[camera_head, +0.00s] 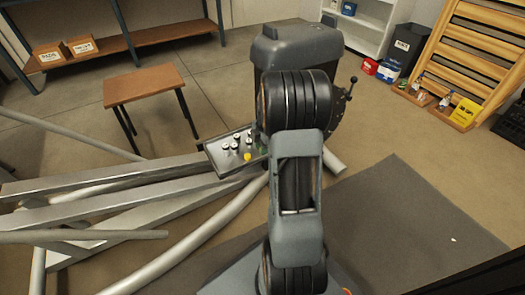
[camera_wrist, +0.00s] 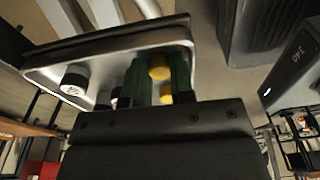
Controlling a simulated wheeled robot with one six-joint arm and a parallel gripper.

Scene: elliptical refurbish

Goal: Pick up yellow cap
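A yellow cap (camera_head: 247,156) sits at the front right part of a grey metal tray (camera_head: 224,167), next to several white-topped, dark-bodied pieces (camera_head: 234,146). My gripper's green fingers (camera_head: 262,149) are just right of the cap in the head view, partly hidden by my arm. In the wrist view the fingers (camera_wrist: 158,82) stand apart, with the yellow cap (camera_wrist: 160,66) showing in the gap between them. I cannot tell whether they touch it. More yellow (camera_wrist: 183,97) shows lower down, close to the fingers. A white-topped piece (camera_wrist: 75,80) is to the left on the tray.
Metal beams (camera_head: 110,205) and tubes (camera_head: 200,243) lie left of and below the tray. A wooden stool (camera_head: 145,86) stands behind it at left. A large dark grey case (camera_head: 290,45) is behind my arm. A dark mat (camera_head: 400,215) on the right is mostly clear.

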